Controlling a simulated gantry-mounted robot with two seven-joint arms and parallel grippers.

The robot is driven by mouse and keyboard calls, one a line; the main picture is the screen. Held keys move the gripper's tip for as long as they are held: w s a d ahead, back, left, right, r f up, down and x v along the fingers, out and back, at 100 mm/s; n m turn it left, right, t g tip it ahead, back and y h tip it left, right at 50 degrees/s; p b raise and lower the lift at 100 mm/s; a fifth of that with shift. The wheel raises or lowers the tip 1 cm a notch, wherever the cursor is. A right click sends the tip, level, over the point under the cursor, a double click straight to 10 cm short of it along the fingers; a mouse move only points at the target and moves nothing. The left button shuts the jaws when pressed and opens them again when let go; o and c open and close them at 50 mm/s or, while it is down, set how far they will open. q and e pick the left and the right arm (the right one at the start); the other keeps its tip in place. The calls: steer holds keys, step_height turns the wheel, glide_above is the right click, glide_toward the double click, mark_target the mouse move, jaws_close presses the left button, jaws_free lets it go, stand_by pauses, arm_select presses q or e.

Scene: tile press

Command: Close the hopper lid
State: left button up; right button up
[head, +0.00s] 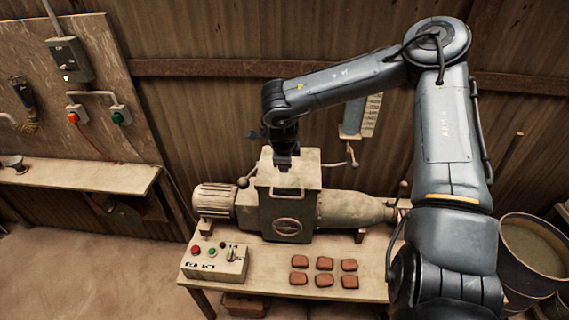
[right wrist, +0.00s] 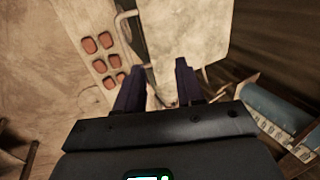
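The hopper lid (head: 304,173) is a pale, worn plate on top of the green hopper box (head: 287,217) of the press. It looks flat over the box, with a bar handle along its front edge; I cannot tell if it sits fully flush. In the right wrist view the lid (right wrist: 190,28) fills the top middle, with its handle (right wrist: 124,28) at its left edge. My right gripper (head: 283,160) is over the back part of the lid. In the wrist view its fingers (right wrist: 158,70) are apart with nothing between them. My left gripper is not in view.
A control box (head: 215,262) with buttons and several red tiles (head: 324,264) are on the bench (head: 262,286) in front of the press. A motor (head: 214,198) is left of the hopper, and a barrel (head: 350,208) right. A drum (head: 533,250) stands at right.

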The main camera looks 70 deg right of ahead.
steer(key=v, duration=0.8)
steer(key=shift+a+r+b, duration=0.25)
steer(key=shift+r+b, duration=0.1)
steer(key=shift+b, duration=0.05)
steer(key=shift+s+f, duration=0.1)
